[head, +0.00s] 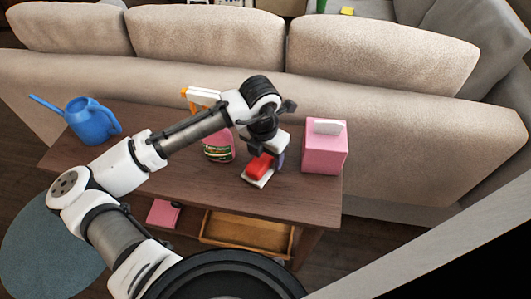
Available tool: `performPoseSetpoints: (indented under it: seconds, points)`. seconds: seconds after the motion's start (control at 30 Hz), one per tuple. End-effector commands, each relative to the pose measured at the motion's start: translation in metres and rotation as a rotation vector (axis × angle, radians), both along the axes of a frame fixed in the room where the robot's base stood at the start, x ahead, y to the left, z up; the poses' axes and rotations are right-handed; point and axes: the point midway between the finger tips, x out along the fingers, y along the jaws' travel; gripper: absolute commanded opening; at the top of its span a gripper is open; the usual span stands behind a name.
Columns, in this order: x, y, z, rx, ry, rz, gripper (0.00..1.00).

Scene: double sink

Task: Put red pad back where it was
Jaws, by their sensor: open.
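The red pad (261,167) is at the front of the dark wooden table (310,206). It appears to rest on a pale flat piece (258,182), whose edge shows below it. My gripper (268,160) points down right at the red pad and is open. Its jaws partly cover the pad, and I cannot tell whether they touch it.
A pink tissue box (324,153) stands to the right. A blue watering can (91,121) is at the left end. A beige sofa (400,125) borders the table's far side.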

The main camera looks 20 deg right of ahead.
Motion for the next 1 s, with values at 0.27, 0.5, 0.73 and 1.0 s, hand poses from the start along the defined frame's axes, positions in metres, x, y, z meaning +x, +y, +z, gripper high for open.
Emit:
performPoseSetpoints:
  seconds: [0.27, 0.5, 0.73, 1.0]
  points:
    - [-0.001, 0.003, 0.046, -0.001, -0.003, -0.001, 0.61]
    - [-0.004, 0.007, 0.095, -0.001, -0.003, 0.000, 0.61]
    - [-0.006, 0.008, 0.118, 0.000, 0.000, -0.001, 0.61]
    - [-0.006, 0.009, 0.121, -0.002, -0.001, 0.001, 0.61]
